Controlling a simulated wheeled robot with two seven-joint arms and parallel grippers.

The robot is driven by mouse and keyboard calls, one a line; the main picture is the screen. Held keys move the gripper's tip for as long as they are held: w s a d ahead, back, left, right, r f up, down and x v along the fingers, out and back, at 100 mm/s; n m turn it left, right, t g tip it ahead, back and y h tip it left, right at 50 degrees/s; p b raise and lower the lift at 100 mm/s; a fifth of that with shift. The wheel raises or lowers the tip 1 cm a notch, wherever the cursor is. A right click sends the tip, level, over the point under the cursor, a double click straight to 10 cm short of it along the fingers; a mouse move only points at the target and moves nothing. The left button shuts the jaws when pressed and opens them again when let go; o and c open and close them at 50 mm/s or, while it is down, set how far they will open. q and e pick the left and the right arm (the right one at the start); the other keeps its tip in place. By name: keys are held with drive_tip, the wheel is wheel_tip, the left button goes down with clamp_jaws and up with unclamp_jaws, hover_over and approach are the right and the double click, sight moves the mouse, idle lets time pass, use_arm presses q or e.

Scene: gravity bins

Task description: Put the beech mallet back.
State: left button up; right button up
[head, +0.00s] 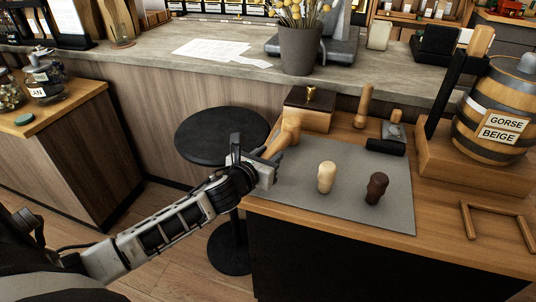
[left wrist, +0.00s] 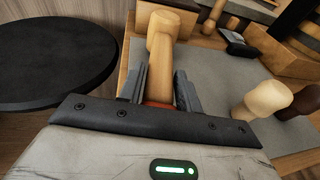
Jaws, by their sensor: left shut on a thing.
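My left gripper (head: 270,158) is shut on a light wooden tool, which I take to be the beech mallet (head: 290,129). It is held tilted, with its thicker rounded end up and away from the gripper, near the left edge of the grey mat (head: 335,205). In the left wrist view the mallet (left wrist: 162,45) stands between the two fingers (left wrist: 160,92), and a reddish part shows at its near end. My right gripper is not in view.
On the mat stand a pale knobbed piece (head: 326,177) and a dark brown one (head: 376,188). Behind are a wooden box (head: 308,117), an upright wooden handle (head: 363,105) and a black cylinder (head: 386,147). A labelled barrel (head: 497,105) and wooden frame (head: 467,220) are right. A black stool (head: 215,130) is left.

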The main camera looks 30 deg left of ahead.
use_arm(q)
drive_tip(key=shift+f+b, duration=0.3)
idle(0.5)
drive_tip(key=o, duration=1.3)
drive_tip(key=shift+f, duration=0.2)
drive_tip(key=v, duration=1.6)
